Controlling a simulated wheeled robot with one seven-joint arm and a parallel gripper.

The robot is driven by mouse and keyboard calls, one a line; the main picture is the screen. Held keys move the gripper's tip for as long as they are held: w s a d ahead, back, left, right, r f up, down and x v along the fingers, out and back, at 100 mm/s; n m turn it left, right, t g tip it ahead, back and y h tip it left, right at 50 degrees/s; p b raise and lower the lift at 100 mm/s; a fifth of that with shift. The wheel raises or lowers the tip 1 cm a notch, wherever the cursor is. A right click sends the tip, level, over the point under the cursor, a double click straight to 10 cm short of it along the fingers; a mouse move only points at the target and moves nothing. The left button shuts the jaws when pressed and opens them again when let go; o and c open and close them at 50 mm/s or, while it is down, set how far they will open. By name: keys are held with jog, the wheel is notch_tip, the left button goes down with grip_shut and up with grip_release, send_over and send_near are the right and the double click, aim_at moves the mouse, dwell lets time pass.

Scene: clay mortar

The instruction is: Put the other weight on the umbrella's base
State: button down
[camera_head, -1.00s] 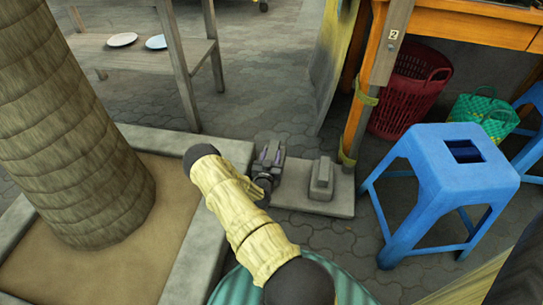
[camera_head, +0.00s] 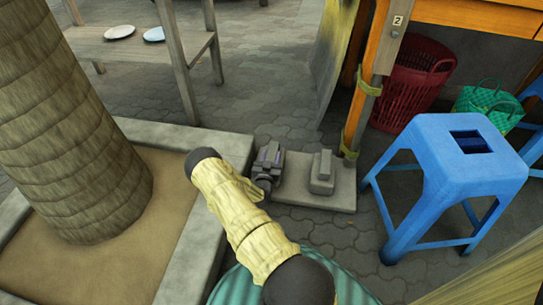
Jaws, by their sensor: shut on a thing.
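The umbrella's base is a flat grey slab (camera_head: 339,197) on the paving, beside the orange post. One grey block-shaped weight (camera_head: 322,176) with a raised top stands upright on its right part. My gripper (camera_head: 270,160) is at the slab's left end, left of that weight and apart from it. It is shut on the other weight, a grey thing mostly hidden by the fingers and wrist. I cannot tell whether the held weight touches the slab.
A blue stool (camera_head: 452,180) stands close to the right of the slab. A concrete planter edge (camera_head: 200,225) with a thick trunk (camera_head: 75,130) is at left. A red basket (camera_head: 408,85) and a green basket (camera_head: 490,105) stand behind the stool. A wooden table (camera_head: 140,48) is at the back left.

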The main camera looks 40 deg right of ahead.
jog(key=shift+w+r, duration=0.1)
jog(key=shift+r, duration=0.05)
jog(key=c, duration=0.9)
grip_release()
jog(key=shift+f, duration=0.3)
jog(key=shift+r, duration=0.15)
jog(key=shift+s+a+p, duration=0.25)
jog(key=shift+s+p, duration=0.05)
jog(key=shift+p+v, duration=2.75)
jog(key=shift+v, duration=3)
jog(key=shift+w, duration=0.1)
